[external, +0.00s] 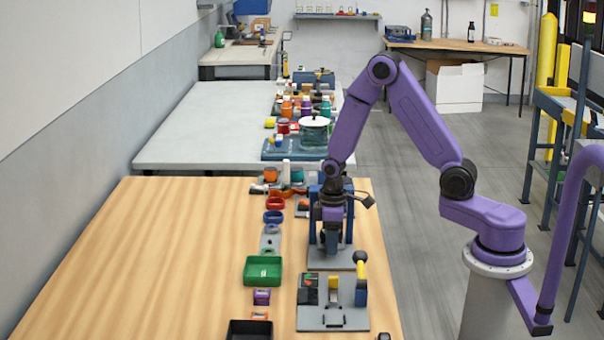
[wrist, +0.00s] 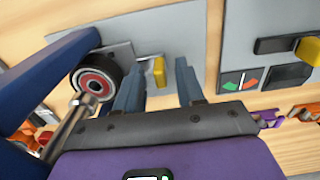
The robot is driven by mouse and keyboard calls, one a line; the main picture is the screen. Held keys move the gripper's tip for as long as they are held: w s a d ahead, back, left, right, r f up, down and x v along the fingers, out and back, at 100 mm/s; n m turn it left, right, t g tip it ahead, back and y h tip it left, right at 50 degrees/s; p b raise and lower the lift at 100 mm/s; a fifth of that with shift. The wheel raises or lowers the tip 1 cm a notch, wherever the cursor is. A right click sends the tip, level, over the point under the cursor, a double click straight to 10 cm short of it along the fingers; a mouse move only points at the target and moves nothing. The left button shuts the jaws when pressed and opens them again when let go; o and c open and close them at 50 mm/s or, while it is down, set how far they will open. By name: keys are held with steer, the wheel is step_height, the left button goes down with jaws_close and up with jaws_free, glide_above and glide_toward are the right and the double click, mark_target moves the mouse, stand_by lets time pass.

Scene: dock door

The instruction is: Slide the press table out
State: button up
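The press (external: 348,217) is a dark blue upright frame on a grey plate (external: 318,266) in the external view, partly hidden behind my arm. In the wrist view, its blue frame (wrist: 40,90) fills the left side, with a round black-and-red wheel (wrist: 97,80) on a metal shaft. A small yellow tab (wrist: 159,72) stands by the grey plate (wrist: 185,42). My gripper (wrist: 161,82) is open, its two fingers apart and pointing down, with the tab lined up between them. Whether they reach around it or hover above, I cannot tell. I cannot make out the press table's sliding part clearly.
A second grey plate (external: 332,318) with a switch panel, yellow block and yellow-topped lever stands nearer the camera. A green tray (external: 262,270), a black tray (external: 249,330) and coloured rings (external: 274,203) lie left of the press. The wooden table's left side is clear.

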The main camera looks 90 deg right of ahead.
steer(key=shift+f, duration=0.2)
jaws_close()
steer(key=a, duration=0.9)
steer(key=shift+a, duration=0.25)
jaws_free()
steer(key=shift+a, duration=0.15)
steer(key=shift+r, duration=0.1)
